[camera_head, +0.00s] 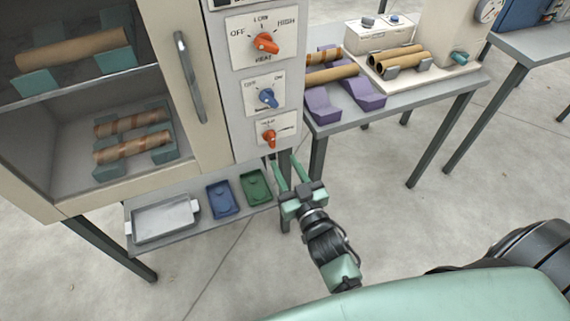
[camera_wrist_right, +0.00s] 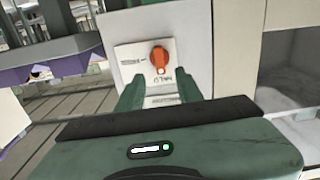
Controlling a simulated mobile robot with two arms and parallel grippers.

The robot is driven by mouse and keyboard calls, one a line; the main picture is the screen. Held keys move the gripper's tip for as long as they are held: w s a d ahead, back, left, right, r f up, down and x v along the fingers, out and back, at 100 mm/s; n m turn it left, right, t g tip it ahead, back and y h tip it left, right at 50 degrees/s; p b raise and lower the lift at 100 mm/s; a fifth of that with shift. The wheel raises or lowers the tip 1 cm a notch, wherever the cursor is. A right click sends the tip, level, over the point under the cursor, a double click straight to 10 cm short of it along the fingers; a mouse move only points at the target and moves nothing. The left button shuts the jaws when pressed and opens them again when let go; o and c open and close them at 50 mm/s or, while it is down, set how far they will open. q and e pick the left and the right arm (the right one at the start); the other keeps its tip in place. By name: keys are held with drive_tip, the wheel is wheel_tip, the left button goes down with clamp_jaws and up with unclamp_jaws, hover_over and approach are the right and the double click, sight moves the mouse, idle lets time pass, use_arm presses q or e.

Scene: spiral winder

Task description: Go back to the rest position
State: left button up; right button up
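My right gripper (camera_head: 284,161) is in front of the oven's control column, just below the lowest panel. Its two green fingers are apart with nothing between them; they also show open in the right wrist view (camera_wrist_right: 160,82). The lower orange knob (camera_head: 268,138) is just beyond the fingertips and appears apart from them; it also shows in the wrist view (camera_wrist_right: 159,58). Above it are a blue knob (camera_head: 267,97) and a larger orange heat knob (camera_head: 265,43). My left gripper is not in view.
The oven's vertical door handle (camera_head: 190,77) is left of the panels. A low shelf holds a metal tray (camera_head: 165,221), a blue tray (camera_head: 222,199) and a green tray (camera_head: 256,187). A grey table (camera_head: 437,91) at right carries purple cradles (camera_head: 322,105) and tubes. Floor at right is clear.

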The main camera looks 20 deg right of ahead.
drive_tip(key=s+a+f+n+g, duration=0.1)
drive_tip(key=s+f+g, duration=0.4)
drive_tip(key=f, duration=1)
drive_tip(key=s+a+f+g, duration=0.1)
drive_tip(key=s+f+g, duration=0.2)
drive_tip(key=s+f, duration=0.8)
drive_tip(key=s+d+f+g, duration=0.4)
drive_tip(key=s+f, duration=0.7)
drive_tip(key=s, duration=0.2)
drive_tip(key=s+d+f+g, duration=0.4)
drive_tip(key=s+f+g, duration=0.1)
drive_tip(key=s+f, duration=0.6)
drive_tip(key=shift+s+n+h, duration=0.3)
drive_tip(key=shift+s+n, duration=0.1)
drive_tip(key=shift+s, duration=0.65)
